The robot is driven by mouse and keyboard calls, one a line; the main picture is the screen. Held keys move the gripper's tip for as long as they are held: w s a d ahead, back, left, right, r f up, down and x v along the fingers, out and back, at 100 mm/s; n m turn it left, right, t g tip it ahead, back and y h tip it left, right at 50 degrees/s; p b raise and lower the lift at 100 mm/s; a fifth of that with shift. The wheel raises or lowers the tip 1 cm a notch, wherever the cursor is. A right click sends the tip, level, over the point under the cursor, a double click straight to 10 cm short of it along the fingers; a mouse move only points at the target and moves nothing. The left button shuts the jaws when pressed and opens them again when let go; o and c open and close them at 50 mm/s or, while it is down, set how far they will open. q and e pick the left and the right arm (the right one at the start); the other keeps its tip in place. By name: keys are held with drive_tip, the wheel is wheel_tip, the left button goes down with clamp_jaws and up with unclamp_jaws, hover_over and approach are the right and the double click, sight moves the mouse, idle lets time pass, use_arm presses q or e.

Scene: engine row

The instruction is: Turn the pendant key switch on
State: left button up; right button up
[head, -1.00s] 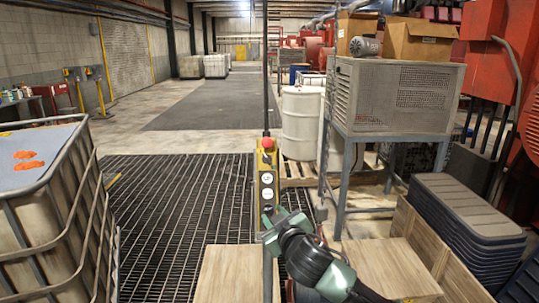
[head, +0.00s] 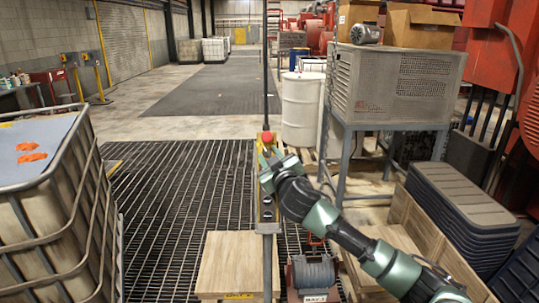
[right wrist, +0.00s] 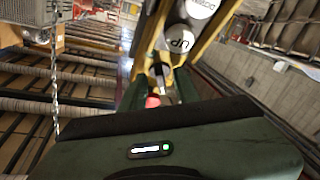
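The yellow pendant (head: 259,143) hangs upright in the middle of the head view, with a red mushroom button (head: 267,136) at its top. My right gripper (head: 267,160) is in front of the pendant's upper part, just below the red button, and hides most of its face. My left gripper is not in view.
A caged liquid tank (head: 60,205) stands at the left. A grey vented cabinet (head: 395,85) on legs, a white drum (head: 301,110) and stacked dark bins (head: 460,205) stand at the right. A wooden box (head: 238,262) is below the pendant. The grating at left centre is clear.

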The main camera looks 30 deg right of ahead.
clamp_jaws()
drive_tip(key=shift+f, duration=0.1)
